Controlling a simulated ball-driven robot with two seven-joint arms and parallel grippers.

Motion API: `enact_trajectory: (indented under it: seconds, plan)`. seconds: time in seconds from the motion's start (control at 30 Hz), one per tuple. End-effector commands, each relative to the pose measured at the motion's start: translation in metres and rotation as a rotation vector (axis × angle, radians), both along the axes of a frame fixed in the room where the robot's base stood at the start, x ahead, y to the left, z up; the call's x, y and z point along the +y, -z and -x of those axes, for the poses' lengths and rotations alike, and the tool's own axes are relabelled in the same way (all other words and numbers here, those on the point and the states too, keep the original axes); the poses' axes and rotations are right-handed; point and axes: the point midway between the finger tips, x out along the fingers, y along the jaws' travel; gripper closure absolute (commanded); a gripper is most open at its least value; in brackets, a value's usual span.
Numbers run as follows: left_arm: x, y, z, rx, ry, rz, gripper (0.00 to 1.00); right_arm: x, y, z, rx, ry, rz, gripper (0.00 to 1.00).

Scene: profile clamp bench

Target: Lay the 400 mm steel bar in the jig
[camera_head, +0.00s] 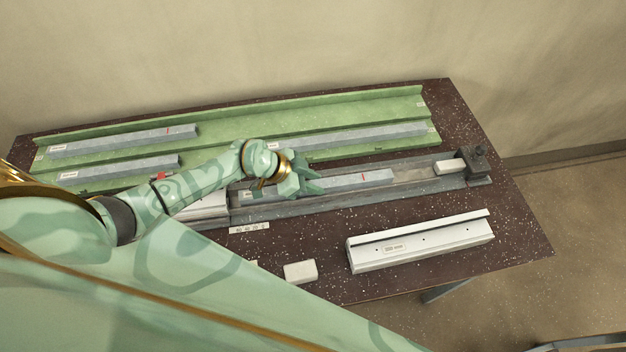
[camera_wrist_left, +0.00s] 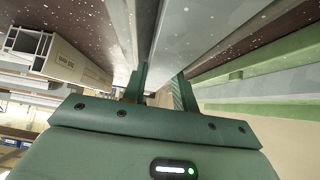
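A grey steel bar (camera_head: 362,179) with a red mark lies along the long grey jig (camera_head: 412,174), in or just above its channel; I cannot tell if it touches the floor. My left gripper (camera_head: 311,182) is over the bar's middle, with a finger on either side. In the left wrist view the bar (camera_wrist_left: 172,45) fills the gap between the fingertips (camera_wrist_left: 163,78), and the gripper looks shut on it. The bar's middle is partly hidden by the gripper. A dark end block (camera_head: 479,165) and a pale block (camera_head: 450,167) sit at the jig's right end. My right gripper is not in view.
A green rack (camera_head: 300,105) behind the jig holds several grey bars, including one at the right (camera_head: 360,136). A white profile box (camera_head: 420,242) and a small white block (camera_head: 300,272) stand in front on the dark speckled table (camera_head: 520,240).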

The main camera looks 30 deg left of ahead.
Motion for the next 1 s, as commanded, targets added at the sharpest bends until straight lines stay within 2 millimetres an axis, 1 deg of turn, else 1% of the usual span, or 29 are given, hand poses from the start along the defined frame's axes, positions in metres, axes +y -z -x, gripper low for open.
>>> enact_trajectory:
  seconds: [0.1, 0.17, 0.4, 0.6, 0.8, 1.0]
  plan:
    - [0.0, -0.006, -0.001, -0.003, 0.001, -0.001, 0.51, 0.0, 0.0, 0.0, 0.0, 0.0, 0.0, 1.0]
    - [0.005, -0.012, 0.003, -0.002, 0.0, -0.002, 0.51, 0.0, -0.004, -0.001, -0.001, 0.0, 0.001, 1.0]
    - [0.036, -0.053, 0.027, -0.001, 0.001, -0.003, 0.51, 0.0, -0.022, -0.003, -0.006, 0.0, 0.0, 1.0]
    - [0.059, -0.079, 0.044, -0.001, 0.0, -0.002, 0.51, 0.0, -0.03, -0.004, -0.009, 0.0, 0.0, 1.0]
    - [0.068, -0.09, 0.051, -0.002, 0.001, -0.001, 0.51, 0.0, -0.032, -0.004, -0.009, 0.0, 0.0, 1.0]
    - [0.068, -0.09, 0.051, -0.001, 0.001, 0.0, 0.51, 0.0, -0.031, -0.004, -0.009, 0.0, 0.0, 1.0]
